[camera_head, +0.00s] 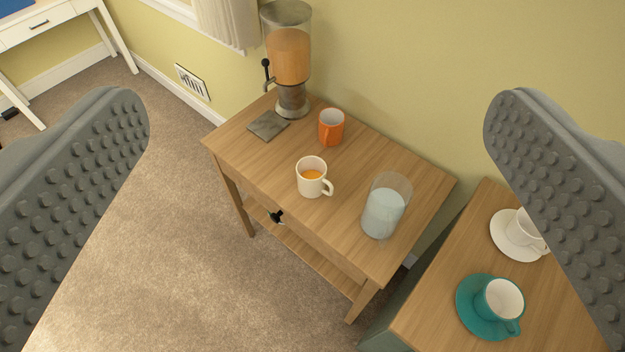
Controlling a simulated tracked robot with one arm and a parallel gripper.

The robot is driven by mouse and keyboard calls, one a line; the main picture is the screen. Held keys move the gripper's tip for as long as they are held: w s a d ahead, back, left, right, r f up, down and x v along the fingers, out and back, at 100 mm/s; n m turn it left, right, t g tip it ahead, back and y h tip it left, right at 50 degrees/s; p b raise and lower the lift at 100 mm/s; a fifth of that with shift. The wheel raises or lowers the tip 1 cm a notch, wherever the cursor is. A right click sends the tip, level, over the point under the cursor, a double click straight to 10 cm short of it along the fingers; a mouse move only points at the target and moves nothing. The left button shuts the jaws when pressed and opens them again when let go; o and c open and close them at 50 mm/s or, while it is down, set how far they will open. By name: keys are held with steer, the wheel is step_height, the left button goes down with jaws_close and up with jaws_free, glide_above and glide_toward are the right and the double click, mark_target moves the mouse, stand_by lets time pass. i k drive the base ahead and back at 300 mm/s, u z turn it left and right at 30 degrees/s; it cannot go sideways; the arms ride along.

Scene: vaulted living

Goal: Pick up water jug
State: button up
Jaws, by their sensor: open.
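A clear cylindrical jug (384,210) holding pale bluish water stands upright near the right end of a small wooden table (270,178). No handle or spout can be made out on it. My gripper (316,115) is open and empty, with one grey studded finger at each side of the picture. The jug shows in the gap between the fingers, nearer the right one, and lies beyond them, untouched.
A cream mug (312,178) with orange drink, an orange cup (331,127), a slate coaster (268,125) and a drink dispenser (289,60) share the table. A wooden cabinet (440,315) at right bears a teal cup (498,300) and a white cup (525,230), both on saucers.

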mark_target(389, 194)
steer(key=k, duration=1.3)
steer(key=z, duration=0.35)
steer(key=i, duration=1.7)
steer(key=u, duration=0.15)
